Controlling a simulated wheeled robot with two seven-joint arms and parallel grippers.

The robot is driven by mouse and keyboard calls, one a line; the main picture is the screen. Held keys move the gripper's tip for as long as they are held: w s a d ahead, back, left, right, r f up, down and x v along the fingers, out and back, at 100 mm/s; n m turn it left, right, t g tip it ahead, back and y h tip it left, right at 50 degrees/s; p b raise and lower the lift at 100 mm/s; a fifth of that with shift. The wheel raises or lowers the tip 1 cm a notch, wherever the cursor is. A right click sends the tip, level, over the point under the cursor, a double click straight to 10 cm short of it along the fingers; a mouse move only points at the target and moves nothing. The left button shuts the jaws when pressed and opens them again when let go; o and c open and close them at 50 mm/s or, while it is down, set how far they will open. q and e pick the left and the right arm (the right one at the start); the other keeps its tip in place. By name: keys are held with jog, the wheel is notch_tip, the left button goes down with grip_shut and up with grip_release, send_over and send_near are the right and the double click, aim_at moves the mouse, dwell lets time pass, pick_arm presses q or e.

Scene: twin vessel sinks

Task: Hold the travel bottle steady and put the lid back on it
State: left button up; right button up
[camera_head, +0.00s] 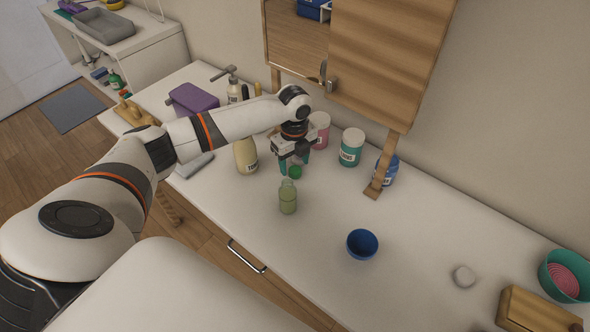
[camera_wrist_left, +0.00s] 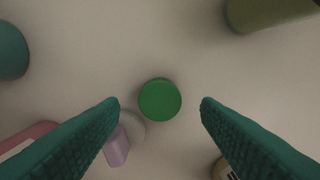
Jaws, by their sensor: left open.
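The travel bottle (camera_head: 288,199) is a translucent pale green bottle standing upright and uncapped on the white counter. A green round lid (camera_head: 295,172) lies on the counter just behind it. My left gripper (camera_head: 294,164) points down over the lid with teal fingers apart and empty. In the left wrist view the lid (camera_wrist_left: 160,99) shows centred between the two fingertips (camera_wrist_left: 160,104), with a gap on both sides. An olive-green shape (camera_wrist_left: 268,10) at the top right there appears to be the bottle. My right gripper is not in view.
A cream bottle (camera_head: 246,155) stands left of the gripper. A pink jar (camera_head: 319,130), a teal-labelled jar (camera_head: 351,147) and a blue container (camera_head: 387,171) stand behind and right, near a wooden cabinet (camera_head: 380,60). A blue bowl (camera_head: 362,244) sits right, with clear counter around it.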

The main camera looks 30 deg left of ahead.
aim_at(292, 171)
pick_arm(q)
notch_tip(292, 171, down, 2)
dwell(0.4)
jog(key=c, duration=1.1)
jog(key=shift+o, duration=0.2)
jog(key=shift+s+r, duration=0.25)
jog(key=shift+r, duration=0.15)
jog(key=r, duration=0.4)
jog(key=r+b, duration=0.1)
jog(key=r, duration=0.1)
jog(key=shift+s+a+r, duration=0.1)
jog(key=shift+s+r, duration=0.05)
jog(key=shift+s, duration=0.1)
jog(key=s+a+b, duration=0.1)
jog(key=s, duration=1.8)
jog(key=shift+a+b, duration=0.15)
jog(key=shift+b, duration=0.15)
